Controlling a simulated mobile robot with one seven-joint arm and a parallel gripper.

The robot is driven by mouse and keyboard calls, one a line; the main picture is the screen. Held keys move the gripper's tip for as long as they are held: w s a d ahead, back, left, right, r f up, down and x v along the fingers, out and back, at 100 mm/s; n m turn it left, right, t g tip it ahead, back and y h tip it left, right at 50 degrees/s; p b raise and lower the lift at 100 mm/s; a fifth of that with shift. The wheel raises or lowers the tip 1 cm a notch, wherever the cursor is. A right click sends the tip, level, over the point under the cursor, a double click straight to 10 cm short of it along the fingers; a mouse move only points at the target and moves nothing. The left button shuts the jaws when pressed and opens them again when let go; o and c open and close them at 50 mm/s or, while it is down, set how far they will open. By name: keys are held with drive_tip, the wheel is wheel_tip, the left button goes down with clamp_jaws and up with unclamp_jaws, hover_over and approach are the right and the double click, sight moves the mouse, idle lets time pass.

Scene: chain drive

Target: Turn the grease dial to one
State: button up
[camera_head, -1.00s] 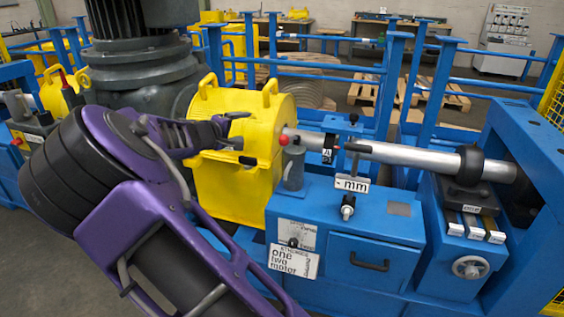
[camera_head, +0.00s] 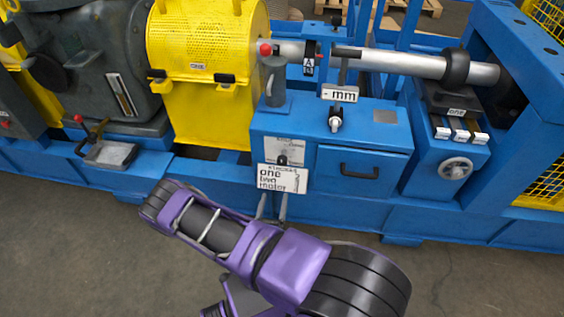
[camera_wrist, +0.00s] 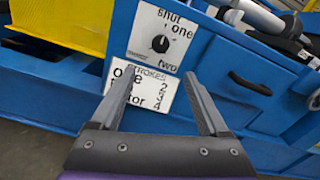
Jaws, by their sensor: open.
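The grease dial is a small black knob (camera_wrist: 160,44) on a white plate marked shut, one and two, at the top middle of the wrist view. Its pale pointer mark is too small to read surely. In the head view the dial (camera_head: 282,160) sits on the blue cabinet's front, above a white lettered sign (camera_head: 282,178). My gripper (camera_wrist: 160,88) is open and empty, with its fingertips below the dial and apart from it. The strokes sign (camera_wrist: 140,92) shows between the fingers. In the head view my gripper (camera_head: 272,205) is in front of the cabinet, below the sign.
A drawer with a black handle (camera_head: 359,171) is right of the dial. A lever with an mm tag (camera_head: 340,94) and a grey post (camera_head: 274,83) stand above. The yellow guard (camera_head: 208,110) is to the left, a handwheel (camera_head: 456,168) to the right. Open floor lies in front.

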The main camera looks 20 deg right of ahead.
sight(281, 164)
drive_tip(key=b+x, duration=0.2)
drive_tip(key=x, duration=1.5)
clamp_jaws()
drive_tip(key=shift+m, duration=0.3)
drive_tip(key=m+p, duration=0.1)
drive_tip(key=m, duration=0.5)
drive_tip(key=shift+a+r+p, duration=0.1)
drive_tip(key=shift+p, duration=0.25)
drive_tip(key=m+p, duration=0.1)
drive_tip(key=m, duration=0.6)
drive_tip(key=shift+a+p, duration=0.1)
drive_tip(key=shift+p, duration=0.3)
